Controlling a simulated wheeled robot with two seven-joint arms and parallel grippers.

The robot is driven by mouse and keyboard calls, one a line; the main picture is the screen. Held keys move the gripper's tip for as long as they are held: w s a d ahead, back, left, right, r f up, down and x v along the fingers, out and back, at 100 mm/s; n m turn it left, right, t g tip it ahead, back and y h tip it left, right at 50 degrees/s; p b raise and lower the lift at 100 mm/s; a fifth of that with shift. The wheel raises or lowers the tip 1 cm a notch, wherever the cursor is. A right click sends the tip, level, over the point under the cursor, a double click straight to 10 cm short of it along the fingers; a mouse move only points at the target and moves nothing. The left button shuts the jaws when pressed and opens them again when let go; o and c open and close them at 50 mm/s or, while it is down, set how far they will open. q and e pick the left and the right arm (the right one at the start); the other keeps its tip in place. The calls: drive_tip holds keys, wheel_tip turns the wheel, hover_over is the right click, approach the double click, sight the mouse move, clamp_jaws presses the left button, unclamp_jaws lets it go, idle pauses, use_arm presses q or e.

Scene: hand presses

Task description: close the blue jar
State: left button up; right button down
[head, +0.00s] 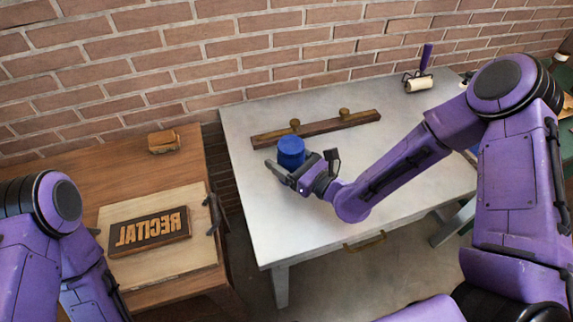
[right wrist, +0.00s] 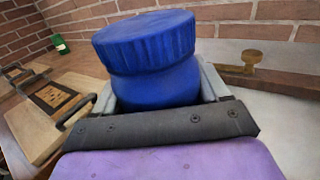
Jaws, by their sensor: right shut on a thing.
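The blue jar (head: 290,157) is upright on the left part of the light grey table. In the right wrist view the jar's rounded body (right wrist: 155,85) has a wide ribbed blue lid (right wrist: 145,38) on top, its edge overhanging the body. I cannot tell whether the lid is seated fully. My right gripper (head: 301,166) is shut on the jar's body, one finger on each side, below the lid. The jar's lower part is hidden by the gripper. My left arm shows at the left edge of the head view, but its gripper is out of view.
The grey table (head: 240,125) carries a dark wooden bar (head: 318,128) with brass knobs behind the jar and an ink roller (head: 418,82) at the back right. A wooden table (head: 80,185) at left holds a board with a RECITAL plate (head: 150,232) and a small wooden block (head: 163,142).

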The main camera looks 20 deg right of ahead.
drive_tip(key=shift+r, duration=0.1)
drive_tip(key=f, duration=0.3)
drive_tip(key=shift+w+d+f+p, duration=0.1)
drive_tip(key=shift+w+f+p, duration=0.05)
drive_tip(key=shift+w+p, duration=0.2)
drive_tip(key=shift+f, duration=0.2)
drive_tip(key=shift+s, duration=0.1)
